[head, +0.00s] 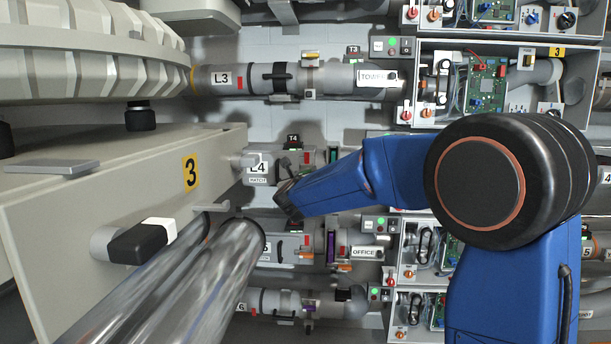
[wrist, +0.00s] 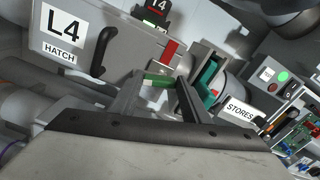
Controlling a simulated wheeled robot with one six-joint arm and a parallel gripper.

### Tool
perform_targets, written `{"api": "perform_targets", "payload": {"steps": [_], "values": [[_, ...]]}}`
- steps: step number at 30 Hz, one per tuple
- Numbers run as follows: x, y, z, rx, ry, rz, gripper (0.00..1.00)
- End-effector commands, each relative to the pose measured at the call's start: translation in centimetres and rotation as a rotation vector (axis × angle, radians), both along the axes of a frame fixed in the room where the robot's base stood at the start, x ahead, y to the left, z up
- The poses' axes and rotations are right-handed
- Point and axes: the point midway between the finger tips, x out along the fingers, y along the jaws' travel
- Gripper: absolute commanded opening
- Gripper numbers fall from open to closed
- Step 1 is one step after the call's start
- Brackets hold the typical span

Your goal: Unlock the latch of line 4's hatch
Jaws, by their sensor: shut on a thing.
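Line 4's hatch (wrist: 82,35) is a grey cover in the wrist view. It carries an L4 HATCH label (wrist: 63,30) and a black handle (wrist: 103,52). A red tab (wrist: 170,52) stands at the cover's right end. Just below it, a green latch piece (wrist: 158,79) with a pale end lies between my fingertips. My gripper (wrist: 162,88) is shut on it, and the fingers hide part of it. In the head view, the L4 label (head: 258,167) and red tab (head: 307,157) show just beyond my gripper (head: 287,190), which covers the lower hatch.
A teal piece (wrist: 208,78) stands right of the hatch, close to my right finger. A STORES label (wrist: 240,110) and a button box (wrist: 275,80) are farther right. Line 3's tube (head: 340,78) runs above, and another line's OFFICE label (head: 365,253) is below.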

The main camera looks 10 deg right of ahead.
Motion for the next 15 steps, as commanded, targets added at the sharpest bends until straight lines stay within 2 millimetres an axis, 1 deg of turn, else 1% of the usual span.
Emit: {"api": "perform_targets", "payload": {"steps": [15], "values": [[0.06,0.21,-0.12,-0.468,0.152,0.0,0.2]]}}
